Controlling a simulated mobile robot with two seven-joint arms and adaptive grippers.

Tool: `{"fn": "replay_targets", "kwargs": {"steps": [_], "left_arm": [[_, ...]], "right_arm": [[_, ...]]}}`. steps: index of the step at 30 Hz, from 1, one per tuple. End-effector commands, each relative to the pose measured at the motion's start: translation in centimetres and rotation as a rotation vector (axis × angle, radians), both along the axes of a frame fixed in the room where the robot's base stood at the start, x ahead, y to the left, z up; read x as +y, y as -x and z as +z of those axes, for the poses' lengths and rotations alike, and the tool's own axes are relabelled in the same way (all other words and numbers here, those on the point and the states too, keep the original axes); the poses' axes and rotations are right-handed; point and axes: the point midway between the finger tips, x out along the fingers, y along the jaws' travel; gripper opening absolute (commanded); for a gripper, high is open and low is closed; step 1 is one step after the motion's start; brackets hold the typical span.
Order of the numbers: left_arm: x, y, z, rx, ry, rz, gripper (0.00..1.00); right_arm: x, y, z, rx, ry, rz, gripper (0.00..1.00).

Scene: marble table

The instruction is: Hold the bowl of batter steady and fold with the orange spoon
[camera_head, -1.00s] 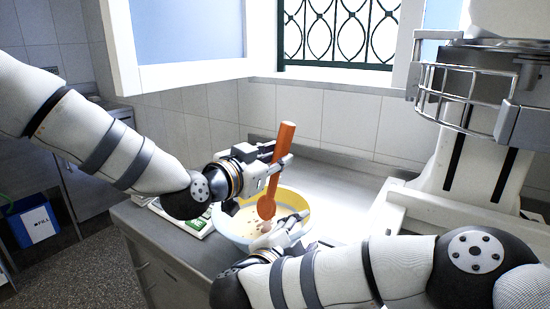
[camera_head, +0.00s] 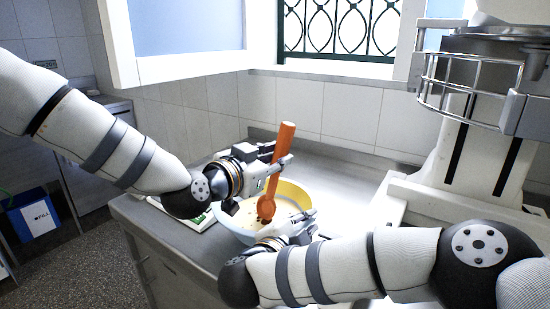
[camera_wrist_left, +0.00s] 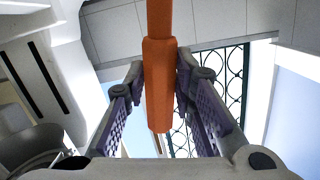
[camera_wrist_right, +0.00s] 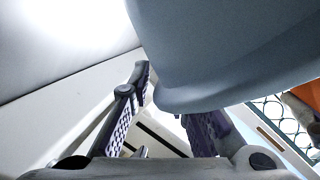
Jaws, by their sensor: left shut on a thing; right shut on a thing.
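The orange spoon (camera_head: 284,142) stands nearly upright, leaning slightly, with its broad head down inside the bowl. My left gripper (camera_head: 280,164) is shut on its handle above the bowl; the left wrist view shows the handle (camera_wrist_left: 158,85) between the finger pads. The bowl (camera_head: 298,190), yellow inside and pale blue outside, sits on the counter with pale batter (camera_head: 285,212) in it. My right gripper (camera_head: 306,222) is shut on the bowl's near right rim. The right wrist view shows the blue bowl wall (camera_wrist_right: 225,50) at the fingers; part of the rim is hidden.
A white stand mixer (camera_head: 470,160) with a wire guard stands on the right. A green-and-white item (camera_head: 200,222) lies left of the bowl on the grey counter (camera_head: 160,235). Bare counter lies behind the bowl, below the tiled wall.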

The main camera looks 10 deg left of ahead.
Motion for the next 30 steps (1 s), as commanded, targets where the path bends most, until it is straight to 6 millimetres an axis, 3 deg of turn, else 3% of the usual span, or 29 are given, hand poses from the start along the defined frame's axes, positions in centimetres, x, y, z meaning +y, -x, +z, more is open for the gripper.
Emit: {"fn": "replay_targets", "kwargs": {"steps": [30], "left_arm": [[0.00,-0.06,-0.33,0.004,0.000,0.000,0.00]], "right_arm": [[0.12,0.13,-0.74,0.001,0.058,0.004,0.00]]}}
